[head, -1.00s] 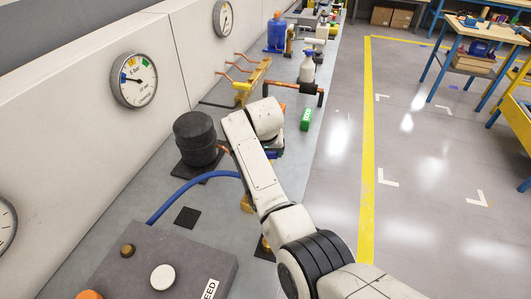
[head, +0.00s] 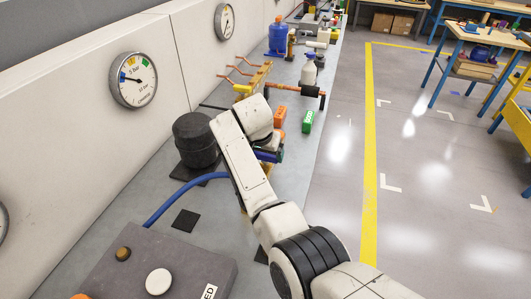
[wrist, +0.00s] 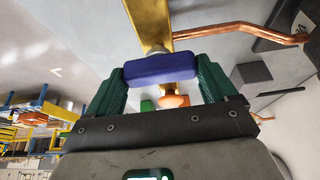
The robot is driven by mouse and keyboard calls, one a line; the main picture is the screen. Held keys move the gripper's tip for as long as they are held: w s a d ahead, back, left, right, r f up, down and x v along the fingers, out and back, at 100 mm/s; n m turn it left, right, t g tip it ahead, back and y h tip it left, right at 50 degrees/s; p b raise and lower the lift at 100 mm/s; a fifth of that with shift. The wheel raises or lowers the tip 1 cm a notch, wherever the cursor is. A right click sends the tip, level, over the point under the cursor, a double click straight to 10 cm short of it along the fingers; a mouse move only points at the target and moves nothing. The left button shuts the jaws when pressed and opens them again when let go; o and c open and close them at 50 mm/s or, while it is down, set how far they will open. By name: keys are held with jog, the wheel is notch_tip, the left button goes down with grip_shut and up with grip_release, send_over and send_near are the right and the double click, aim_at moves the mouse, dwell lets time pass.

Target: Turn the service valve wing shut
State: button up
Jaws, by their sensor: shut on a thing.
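The service valve wing is a blue-purple bar (wrist: 160,70) lying crosswise on a brass valve body (wrist: 149,25) in the wrist view. My gripper (wrist: 162,76) is shut on it, with a green finger against each end of the bar. In the head view my forearm and wrist hide most of the valve and gripper; a small blue part (head: 268,156) shows at the wrist's lower right.
A black cylinder (head: 195,140) stands left of my wrist, with a blue hose (head: 180,198) running below it. A green box (head: 308,121) and orange box (head: 280,117) stand beyond. A grey block (head: 165,255) is at the front.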

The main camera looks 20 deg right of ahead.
jog(key=o, duration=0.8)
jog(key=shift+o, duration=0.2)
jog(key=v, duration=1)
jog(key=shift+r+b, duration=0.4)
jog(key=shift+b, duration=0.05)
jog(key=shift+s, duration=0.1)
